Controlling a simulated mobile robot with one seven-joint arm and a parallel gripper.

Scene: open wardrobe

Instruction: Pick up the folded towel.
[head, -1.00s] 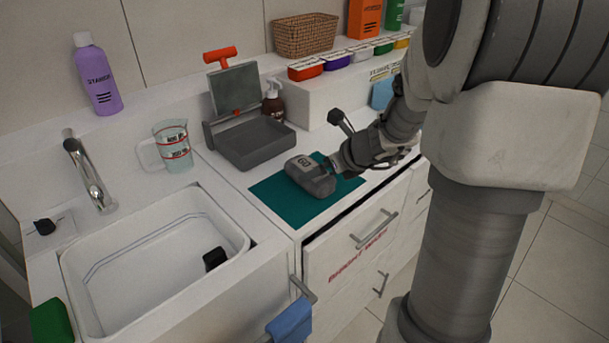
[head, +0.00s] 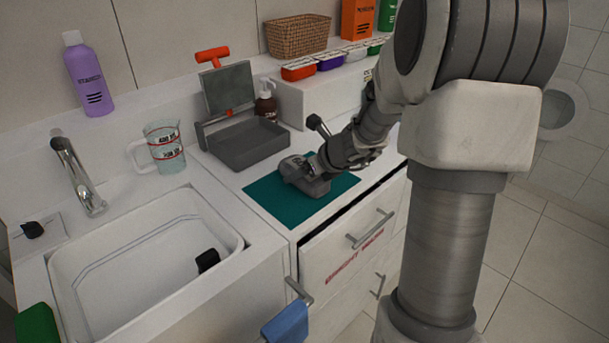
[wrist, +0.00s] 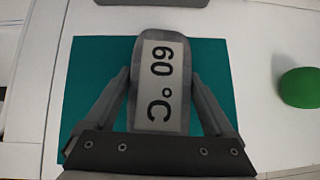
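A blue cloth (head: 286,324) hangs folded over a bar at the front of the counter, low in the head view; it is the only towel-like thing I make out now. My gripper (wrist: 160,85) is away from it, low over the teal mat on the counter. Its fingers are spread on either side of a grey rounded block (wrist: 140,45) with a "60 °C" label, which also shows in the head view (head: 311,187). A narrow gap seems to show beside the block; contact is hard to judge.
The teal mat (head: 263,196) lies before a grey open tray (head: 246,143). A sink (head: 150,262), jug (head: 165,147) and purple bottle (head: 88,75) stand left. A drawer (head: 345,248) is slightly open. A green rounded thing (wrist: 300,87) sits beside the mat.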

